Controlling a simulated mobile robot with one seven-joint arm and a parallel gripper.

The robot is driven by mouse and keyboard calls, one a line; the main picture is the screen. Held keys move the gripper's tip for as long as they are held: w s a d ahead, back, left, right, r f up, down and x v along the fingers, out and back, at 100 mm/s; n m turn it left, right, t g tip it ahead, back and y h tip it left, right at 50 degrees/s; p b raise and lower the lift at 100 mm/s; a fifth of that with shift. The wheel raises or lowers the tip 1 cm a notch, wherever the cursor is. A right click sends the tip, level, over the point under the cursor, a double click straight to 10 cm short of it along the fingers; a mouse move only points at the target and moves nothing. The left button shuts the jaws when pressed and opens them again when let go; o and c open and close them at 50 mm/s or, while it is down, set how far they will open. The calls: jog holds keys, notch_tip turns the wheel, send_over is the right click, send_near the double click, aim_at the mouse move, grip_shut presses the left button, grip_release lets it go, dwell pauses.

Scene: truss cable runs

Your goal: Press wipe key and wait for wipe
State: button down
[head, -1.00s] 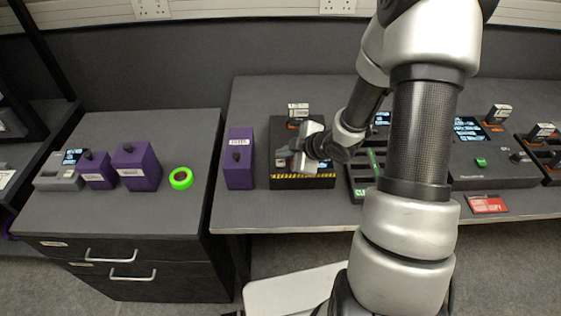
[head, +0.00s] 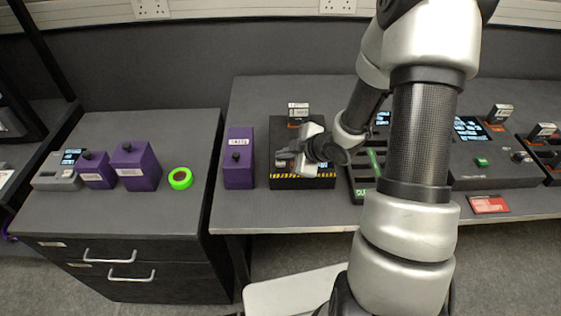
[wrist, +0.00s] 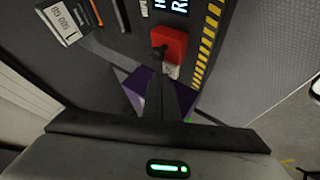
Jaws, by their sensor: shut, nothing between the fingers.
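The black device (head: 300,180) with a yellow-and-black striped front edge stands on the bench. My gripper (head: 282,157) is over it in the head view and hides part of its top. In the wrist view, the red key (wrist: 174,42) sits on the device's dark face beside the yellow stripes. My gripper (wrist: 160,55) is shut and empty, and its dark fingertips overlap the red key's lower left part. I cannot tell how far the key is pressed. A lit display (wrist: 170,6) shows only partly at the top edge, with large letters cut off.
A purple box (head: 238,172) stands just left of the device. A slotted rack with green marks (head: 366,190) is close on the right. A labelled cartridge (head: 298,110) stands at the device's back. A green tape ring (head: 180,178) lies on the left cabinet.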

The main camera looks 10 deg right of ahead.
aim_at(284, 164)
jog(key=shift+f+b, duration=0.45)
jog(key=shift+f, duration=0.05)
dwell(0.3)
dwell(0.4)
jog(key=shift+r+p, duration=0.8)
jog(key=shift+r, duration=0.15)
notch_tip(284, 164, up, 5)
jog(key=p, duration=0.4)
dwell(0.4)
